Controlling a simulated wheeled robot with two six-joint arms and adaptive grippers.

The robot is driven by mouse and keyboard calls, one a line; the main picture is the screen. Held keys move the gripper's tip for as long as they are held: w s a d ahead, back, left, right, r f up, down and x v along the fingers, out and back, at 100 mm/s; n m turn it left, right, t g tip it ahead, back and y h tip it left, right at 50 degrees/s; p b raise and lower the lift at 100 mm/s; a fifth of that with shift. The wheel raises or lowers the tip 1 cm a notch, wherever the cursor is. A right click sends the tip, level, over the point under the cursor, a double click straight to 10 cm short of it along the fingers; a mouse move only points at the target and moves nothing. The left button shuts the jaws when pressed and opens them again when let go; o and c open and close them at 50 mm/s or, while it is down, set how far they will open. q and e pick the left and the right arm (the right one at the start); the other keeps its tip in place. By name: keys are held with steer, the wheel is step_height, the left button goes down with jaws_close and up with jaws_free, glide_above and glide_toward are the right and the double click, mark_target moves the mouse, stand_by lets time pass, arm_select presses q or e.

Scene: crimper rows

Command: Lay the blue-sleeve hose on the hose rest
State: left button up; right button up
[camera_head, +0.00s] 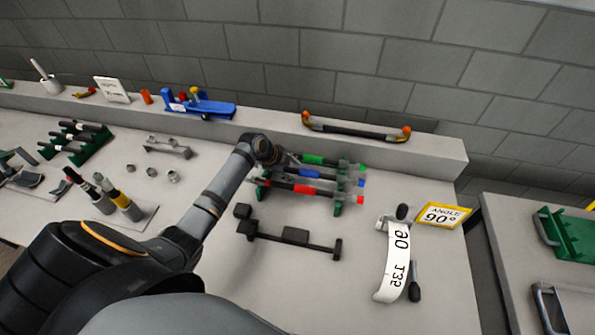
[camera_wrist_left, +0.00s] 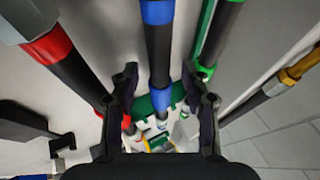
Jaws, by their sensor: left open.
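The blue-sleeve hose (camera_head: 361,182) lies in a green rack, between a green-sleeve hose (camera_head: 315,160) and a red-sleeve hose (camera_head: 305,189). In the left wrist view the blue-sleeve hose (camera_wrist_left: 158,45) runs between the two fingers of my left gripper (camera_wrist_left: 163,105), which are apart on either side of it. In the head view my left gripper (camera_head: 282,160) is at the left part of the rack and partly hidden by its own arm. A dark bar with upright ends, seemingly the hose rest (camera_head: 295,237), stands in front of the rack. My right gripper is not seen.
A curved white angle scale (camera_head: 397,265) and a yellow-edged angle sign (camera_head: 441,215) stand to the right. Holders with tools (camera_head: 112,198) occupy the left. Bench around the dark bar is clear.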

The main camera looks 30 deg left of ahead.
mark_target(293, 172)
arm_select(q)
jaws_close()
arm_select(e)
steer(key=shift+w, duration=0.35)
arm_select(q)
steer(key=shift+r, duration=0.1)
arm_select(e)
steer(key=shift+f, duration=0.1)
arm_select(q)
steer(key=shift+w+r, duration=0.1)
steer(key=shift+r, duration=0.2)
steer(key=r+b, duration=0.1)
steer(key=r, duration=0.1)
steer(key=shift+d+r+b, duration=0.2)
steer(key=shift+r+b, duration=0.15)
steer(key=shift+r, duration=0.05)
steer(key=s+d+r+b, duration=0.3)
steer(key=s+d+r, duration=0.3)
steer(key=d+r, duration=0.3)
steer(key=d, duration=0.3)
steer(key=shift+s+r, duration=0.25)
steer(key=shift+s, duration=0.1)
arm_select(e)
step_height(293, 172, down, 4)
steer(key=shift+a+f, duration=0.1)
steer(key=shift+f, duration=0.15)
